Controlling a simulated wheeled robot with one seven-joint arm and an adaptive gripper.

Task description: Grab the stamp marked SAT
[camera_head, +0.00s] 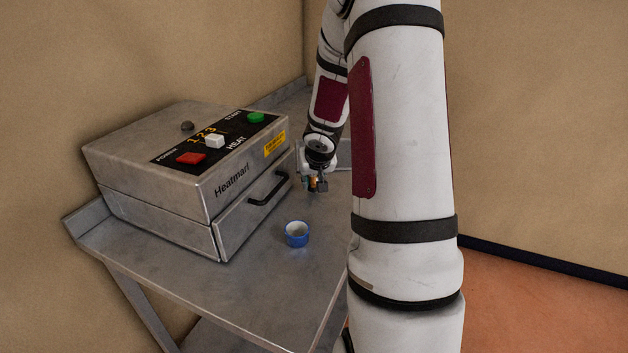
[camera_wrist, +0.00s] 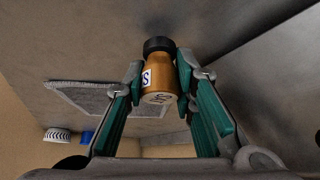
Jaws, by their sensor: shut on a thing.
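An orange-brown stamp (camera_wrist: 158,76) with a black end stands out between my fingers in the wrist view. A white label on its side shows the letter S, cut off by the curve. In the head view my gripper (camera_head: 316,184) is low over the metal table, right of the Heatmart machine, with a small orange patch of the stamp showing. My arm hides part of the table there.
The steel Heatmart machine (camera_head: 190,175), with a black handle, stands on the metal table (camera_head: 240,290). A small blue cup (camera_head: 297,234) stands in front of my gripper. The wrist view shows a grey panel (camera_wrist: 90,98) and a white ribbed thing (camera_wrist: 57,134). The table front is clear.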

